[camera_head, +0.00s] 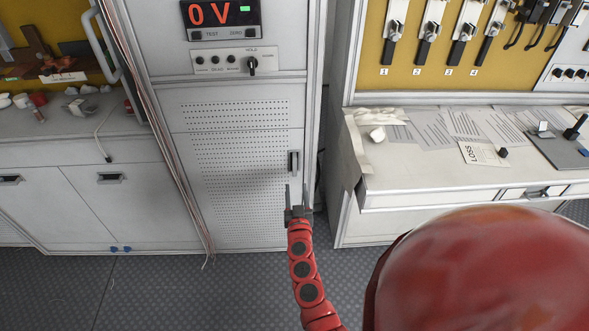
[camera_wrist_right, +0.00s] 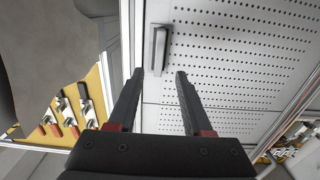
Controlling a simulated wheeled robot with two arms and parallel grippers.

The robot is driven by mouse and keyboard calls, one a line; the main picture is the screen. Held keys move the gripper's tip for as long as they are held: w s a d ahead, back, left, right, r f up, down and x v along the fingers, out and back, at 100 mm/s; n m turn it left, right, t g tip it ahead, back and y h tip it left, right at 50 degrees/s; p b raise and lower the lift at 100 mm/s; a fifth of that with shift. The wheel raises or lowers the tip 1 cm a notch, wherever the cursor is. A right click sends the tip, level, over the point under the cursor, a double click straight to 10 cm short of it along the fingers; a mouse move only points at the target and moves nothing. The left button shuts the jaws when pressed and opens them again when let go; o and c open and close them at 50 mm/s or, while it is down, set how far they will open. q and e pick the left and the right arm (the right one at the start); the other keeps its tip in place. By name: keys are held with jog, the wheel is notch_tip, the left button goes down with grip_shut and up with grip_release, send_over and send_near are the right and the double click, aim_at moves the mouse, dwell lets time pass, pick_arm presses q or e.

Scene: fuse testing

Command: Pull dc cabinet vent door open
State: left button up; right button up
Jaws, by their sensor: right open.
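The dc cabinet vent door (camera_head: 235,185) is a white panel with rows of small holes, below the 0 V display. It looks closed. Its dark upright handle (camera_head: 293,162) sits near the door's right edge. My right gripper (camera_head: 296,196) is open and empty, just below the handle in the head view. In the right wrist view, the handle (camera_wrist_right: 158,50) lies ahead of the open fingers (camera_wrist_right: 158,76), nearer the left finger, and appears apart from them. The perforated door (camera_wrist_right: 235,50) fills the right of that view. My left gripper is not in view.
A white desk (camera_head: 430,175) with papers stands right of the cabinet, below a yellow panel of switches (camera_head: 440,75). A counter with cupboards (camera_head: 75,200) stands to the left. Cables (camera_head: 150,110) run down the cabinet's left side. The floor (camera_head: 140,290) before the cabinet looks clear.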

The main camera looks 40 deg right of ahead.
aim_at(295, 168)
jog(key=b+x, duration=0.3)
jog(key=x, duration=0.7)
jog(key=shift+w+d, duration=0.15)
jog(key=shift+d, duration=0.05)
jog(key=shift+r, duration=0.1)
grip_shut()
dwell(0.9)
